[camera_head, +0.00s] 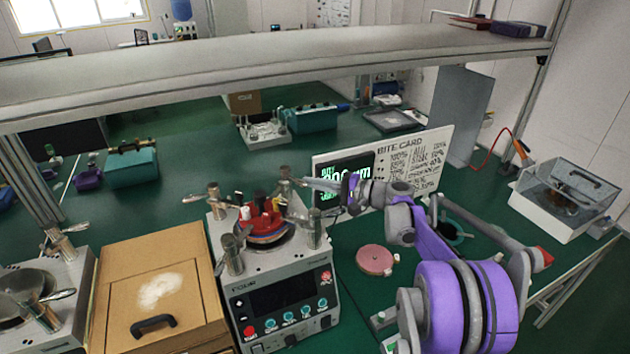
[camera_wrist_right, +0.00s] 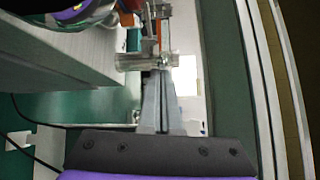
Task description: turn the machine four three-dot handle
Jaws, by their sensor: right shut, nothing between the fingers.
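The machine (camera_head: 268,322) stands at the front centre; its small front label seems to read FOUR. Metal posts with lever handles stand around its round plate, including a front-left one (camera_head: 233,255), a back-left one (camera_head: 214,195) and a front-right one (camera_head: 314,230). Dot marks are too small to tell. My right gripper (camera_head: 308,183) reaches in from the right, shut and empty, its tips beside the back-right handle (camera_head: 285,174). In the right wrist view the shut fingers (camera_wrist_right: 162,78) point at a metal post and lever (camera_wrist_right: 146,61); I cannot tell whether they touch. My left gripper is out of view.
A red-and-blue stack (camera_head: 264,222) sits on the machine's plate. A cardboard box (camera_head: 158,275) stands left of it. A sign board (camera_head: 425,165) stands close behind my right gripper. A pink disc (camera_head: 375,260) lies to the right. A shelf beam (camera_head: 270,75) crosses above.

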